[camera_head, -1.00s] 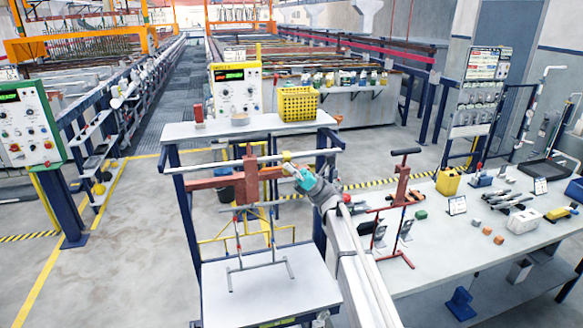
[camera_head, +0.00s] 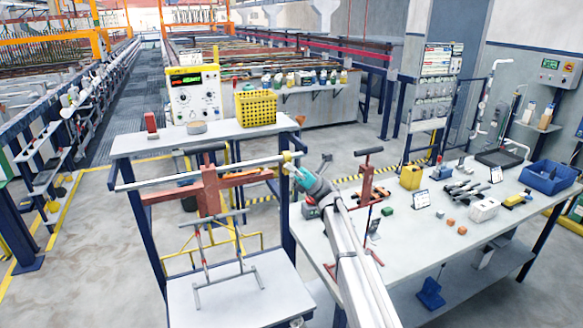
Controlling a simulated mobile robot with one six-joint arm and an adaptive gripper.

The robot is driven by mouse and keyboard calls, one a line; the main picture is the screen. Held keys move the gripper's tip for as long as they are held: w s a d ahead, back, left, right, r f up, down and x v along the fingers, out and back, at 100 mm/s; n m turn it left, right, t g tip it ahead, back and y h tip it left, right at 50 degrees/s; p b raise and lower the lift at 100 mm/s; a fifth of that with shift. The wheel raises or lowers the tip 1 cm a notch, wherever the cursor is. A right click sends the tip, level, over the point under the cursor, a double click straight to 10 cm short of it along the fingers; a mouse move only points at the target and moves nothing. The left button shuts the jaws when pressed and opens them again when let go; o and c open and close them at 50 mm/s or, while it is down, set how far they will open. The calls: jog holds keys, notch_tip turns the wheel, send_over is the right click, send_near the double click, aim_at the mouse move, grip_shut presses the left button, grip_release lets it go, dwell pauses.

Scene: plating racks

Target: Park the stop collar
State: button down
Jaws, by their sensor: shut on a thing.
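A long pale bar (camera_head: 160,180) runs across a red frame (camera_head: 208,187) at the centre left. A small yellow collar (camera_head: 288,157) sits at the bar, near its right end. My gripper (camera_head: 293,167), teal near its tip, reaches up from the lower right and is shut on the yellow collar. The fingertips are small, and their exact contact is hard to make out. I cannot tell whether the collar is fully around the bar.
A white shelf (camera_head: 135,143) behind holds a yellow basket (camera_head: 256,108), a control box (camera_head: 194,95) and a red block (camera_head: 151,124). The right-hand workbench (camera_head: 400,245) carries a red stand (camera_head: 367,185), small blocks, a yellow container (camera_head: 411,177) and a blue bin (camera_head: 550,177).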

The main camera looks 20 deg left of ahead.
jog(key=shift+w+r, duration=0.1)
jog(key=shift+w, duration=0.1)
jog(key=c, duration=0.5)
grip_release()
jog(key=shift+d, duration=0.1)
jog(key=shift+s, duration=0.15)
